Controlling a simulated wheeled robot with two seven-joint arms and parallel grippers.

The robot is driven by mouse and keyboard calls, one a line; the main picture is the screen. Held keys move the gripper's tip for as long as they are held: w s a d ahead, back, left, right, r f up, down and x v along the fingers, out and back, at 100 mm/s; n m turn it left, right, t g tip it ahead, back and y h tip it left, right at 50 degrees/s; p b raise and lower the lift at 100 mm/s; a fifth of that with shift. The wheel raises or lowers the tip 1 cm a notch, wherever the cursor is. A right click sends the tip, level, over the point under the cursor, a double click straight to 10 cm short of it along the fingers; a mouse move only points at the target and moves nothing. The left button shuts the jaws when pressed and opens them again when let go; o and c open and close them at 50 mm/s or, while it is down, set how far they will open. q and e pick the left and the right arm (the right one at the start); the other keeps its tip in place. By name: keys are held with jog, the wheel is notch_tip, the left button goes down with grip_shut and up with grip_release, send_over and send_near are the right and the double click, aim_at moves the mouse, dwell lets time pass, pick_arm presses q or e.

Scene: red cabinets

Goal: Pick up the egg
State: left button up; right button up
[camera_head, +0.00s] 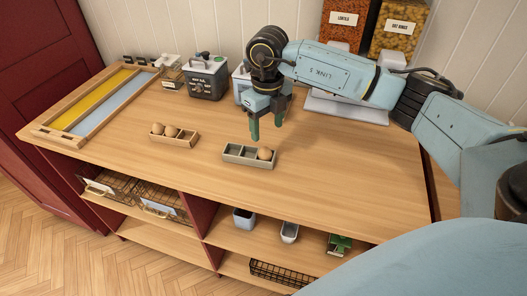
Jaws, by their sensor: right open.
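A brown egg (265,154) sits in the right compartment of a small grey compartment tray (236,158) on the wooden counter. Its other compartments look empty. More brown eggs (163,130) sit in a wooden holder (183,143) to the left. My right gripper (267,134) is open and empty, pointing down above and just behind the grey tray, apart from the egg. My left gripper is not in view.
A wooden frame with yellow and blue panels (39,131) lies at the counter's left end. Dark and white containers (207,82) and jars of food (400,28) stand along the back wall. The counter's front right is clear. Shelves below hold wire baskets (160,205).

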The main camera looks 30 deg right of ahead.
aim_at(265, 147)
jog(key=shift+f, duration=1.05)
jog(key=shift+s+a+f, duration=0.1)
jog(key=shift+f, duration=0.55)
notch_tip(265, 147, down, 4)
jog(key=shift+a+r, duration=0.1)
jog(key=shift+r, duration=0.1)
jog(key=shift+f, duration=0.25)
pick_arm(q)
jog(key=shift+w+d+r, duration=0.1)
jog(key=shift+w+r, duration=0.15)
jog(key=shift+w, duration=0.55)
pick_arm(e)
jog(key=c, duration=0.7)
